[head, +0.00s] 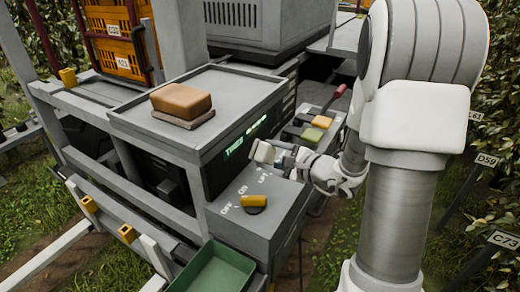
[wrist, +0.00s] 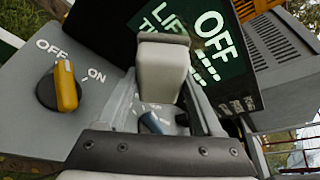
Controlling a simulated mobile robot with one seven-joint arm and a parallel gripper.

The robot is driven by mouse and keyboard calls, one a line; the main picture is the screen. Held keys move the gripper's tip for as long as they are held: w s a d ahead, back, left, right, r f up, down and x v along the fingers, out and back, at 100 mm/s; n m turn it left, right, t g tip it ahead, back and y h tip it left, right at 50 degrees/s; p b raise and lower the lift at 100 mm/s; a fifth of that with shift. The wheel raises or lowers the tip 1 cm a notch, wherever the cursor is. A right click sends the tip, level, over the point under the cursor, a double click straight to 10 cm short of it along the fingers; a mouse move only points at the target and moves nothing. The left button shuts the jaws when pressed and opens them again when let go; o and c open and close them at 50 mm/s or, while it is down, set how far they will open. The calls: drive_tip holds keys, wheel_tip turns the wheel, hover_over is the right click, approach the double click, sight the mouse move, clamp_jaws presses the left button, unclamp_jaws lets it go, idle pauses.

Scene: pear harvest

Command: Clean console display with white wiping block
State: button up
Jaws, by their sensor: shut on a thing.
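The white wiping block (wrist: 163,72) is between the fingers of my gripper (wrist: 165,100) in the wrist view. The block (head: 264,151) also shows in the head view, at the tip of my gripper (head: 283,158), in front of the console. The console display (wrist: 215,60) is a dark panel with green areas and white lettering, partly reading "OFF". The block overlaps its lower part in the wrist view; I cannot tell whether they touch. In the head view the display (head: 235,150) is seen at a slant, lit green, to the left of the block.
A yellow knob (head: 253,201) marked OFF and ON sits on the grey ledge below the display. A brown block (head: 181,98) lies on the console top. Yellow and green pieces (head: 322,122) and a red handle (head: 340,90) are behind my gripper. A green bin (head: 215,268) stands in front.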

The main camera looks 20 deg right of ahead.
sight(262, 119)
drive_tip(key=w+a+p, duration=0.1)
drive_tip(key=w+a, duration=0.3)
drive_tip(key=shift+w+a, duration=0.2)
drive_tip(key=shift+w, duration=0.05)
idle(0.3)
drive_tip(key=shift+w+a+b, duration=0.5)
drive_tip(key=shift+w+a, duration=0.2)
idle(0.8)
drive_tip(key=shift+w+d, duration=0.1)
drive_tip(key=shift+w+d+b, duration=0.55)
drive_tip(key=shift+w+d, duration=0.3)
drive_tip(key=shift+d, duration=0.15)
drive_tip(key=shift+w+d+b, duration=0.6)
drive_tip(key=shift+w+d, duration=0.6)
drive_tip(key=shift+w, duration=0.2)
drive_tip(key=shift+w+d+b, duration=1.1)
drive_tip(key=shift+w+d, duration=2.2)
drive_tip(key=shift+d, duration=0.05)
drive_tip(key=shift+b, duration=0.4)
